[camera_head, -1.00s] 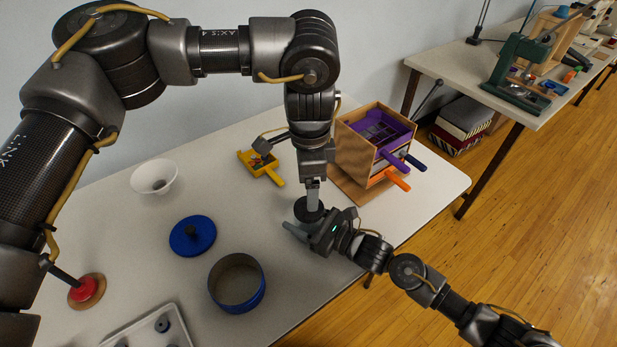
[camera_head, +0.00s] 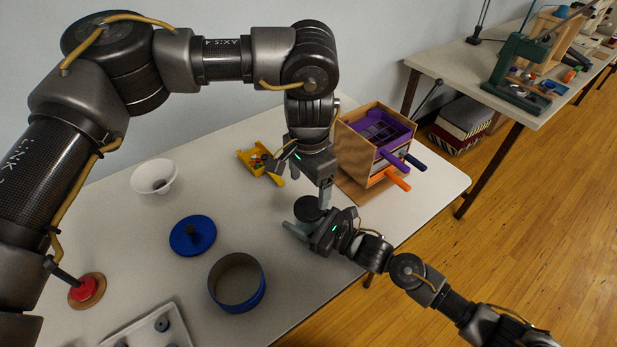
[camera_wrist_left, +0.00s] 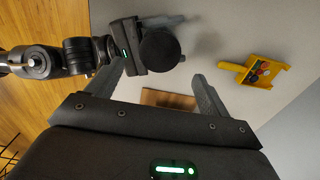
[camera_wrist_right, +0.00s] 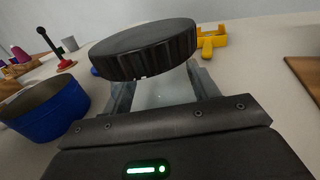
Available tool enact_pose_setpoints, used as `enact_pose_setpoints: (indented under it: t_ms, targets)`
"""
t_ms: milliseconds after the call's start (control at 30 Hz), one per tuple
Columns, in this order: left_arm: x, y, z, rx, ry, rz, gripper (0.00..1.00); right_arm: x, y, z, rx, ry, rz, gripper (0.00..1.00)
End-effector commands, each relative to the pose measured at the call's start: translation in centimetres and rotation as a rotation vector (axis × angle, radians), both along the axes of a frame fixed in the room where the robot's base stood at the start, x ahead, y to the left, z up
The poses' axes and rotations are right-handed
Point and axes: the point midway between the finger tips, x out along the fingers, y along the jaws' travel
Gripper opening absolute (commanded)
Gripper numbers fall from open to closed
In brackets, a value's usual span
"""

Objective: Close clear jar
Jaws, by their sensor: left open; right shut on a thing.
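The clear jar (camera_wrist_right: 160,95) stands in my right gripper, mostly hidden under its ribbed black lid (camera_wrist_right: 145,50). The lid, also seen in the head view (camera_head: 308,208), is on top of the jar; I cannot tell how tightly it sits. My right gripper (camera_head: 314,225) is shut on the jar's body, below the lid. My left gripper (camera_head: 303,184) is open and empty, above and slightly behind the lid. In the left wrist view, the lid (camera_wrist_left: 160,48) appears beyond the spread fingers, apart from them.
A wooden box with purple and orange drawers (camera_head: 372,145) stands close behind right. A yellow scoop (camera_head: 262,163) with small pieces lies behind.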

Motion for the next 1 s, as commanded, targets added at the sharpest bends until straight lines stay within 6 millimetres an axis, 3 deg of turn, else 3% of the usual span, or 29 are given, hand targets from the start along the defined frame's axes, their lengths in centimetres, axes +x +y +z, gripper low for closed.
enact_pose_setpoints:
  t_ms: [400, 867, 1000]
  targets:
    - [0.0, 0.0, -5.7, 0.002, 0.001, -0.001, 0.8, 0.0, 0.0, 0.0, 0.0, 0.0, 0.0, 0.0]
    - [0.0, 0.0, -6.6, 0.001, 0.001, -0.001, 0.8, 0.0, 0.0, 0.0, 0.0, 0.0, 0.0, 0.0]
    - [0.0, 0.0, -6.6, 0.001, 0.001, -0.001, 0.62, 0.0, 0.0, 0.0, 0.0, 0.0, 0.0, 0.0]
